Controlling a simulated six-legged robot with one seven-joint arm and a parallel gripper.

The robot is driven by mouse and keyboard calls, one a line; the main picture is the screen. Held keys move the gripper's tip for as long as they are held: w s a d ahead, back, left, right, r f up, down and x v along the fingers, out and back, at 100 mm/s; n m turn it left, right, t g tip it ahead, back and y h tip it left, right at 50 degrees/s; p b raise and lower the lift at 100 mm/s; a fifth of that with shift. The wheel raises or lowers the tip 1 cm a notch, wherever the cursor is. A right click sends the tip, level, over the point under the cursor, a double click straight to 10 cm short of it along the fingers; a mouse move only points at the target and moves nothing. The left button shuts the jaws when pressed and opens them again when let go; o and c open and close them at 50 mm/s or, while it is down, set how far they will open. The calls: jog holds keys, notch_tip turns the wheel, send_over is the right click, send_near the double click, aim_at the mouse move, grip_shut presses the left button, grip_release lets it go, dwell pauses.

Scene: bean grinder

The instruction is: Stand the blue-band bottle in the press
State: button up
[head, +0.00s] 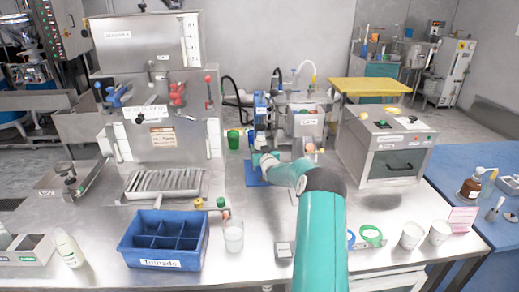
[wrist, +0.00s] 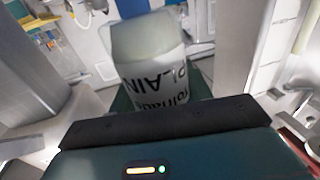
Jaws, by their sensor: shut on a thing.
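My gripper (head: 263,158) is at the far end of my teal arm, over the back middle of the steel table, and looks small there. In the wrist view it is shut on a whitish container (wrist: 150,65) whose label reads "PLAIN"; no blue band shows on its visible side. The gripper's dark body hides the container's near end. A blue upright device (head: 261,108), which may be the press, stands just behind the gripper. A blue mat (head: 252,176) lies by it. A white bottle (head: 68,248) stands at the front left; I cannot tell its band colour.
A blue divided bin (head: 163,256), a clear beaker (head: 234,236) and a small scale (head: 284,250) stand at the front. Two white cups (head: 425,234) are at the right. A steel box machine (head: 386,148) stands right of my arm, and a large steel machine (head: 165,112) left.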

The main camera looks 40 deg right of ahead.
jog(key=shift+w+f, duration=0.1)
jog(key=shift+f, duration=0.1)
jog(key=shift+f, duration=0.35)
jog(key=shift+f, duration=0.15)
jog(key=o, duration=1)
jog(key=shift+c, duration=0.2)
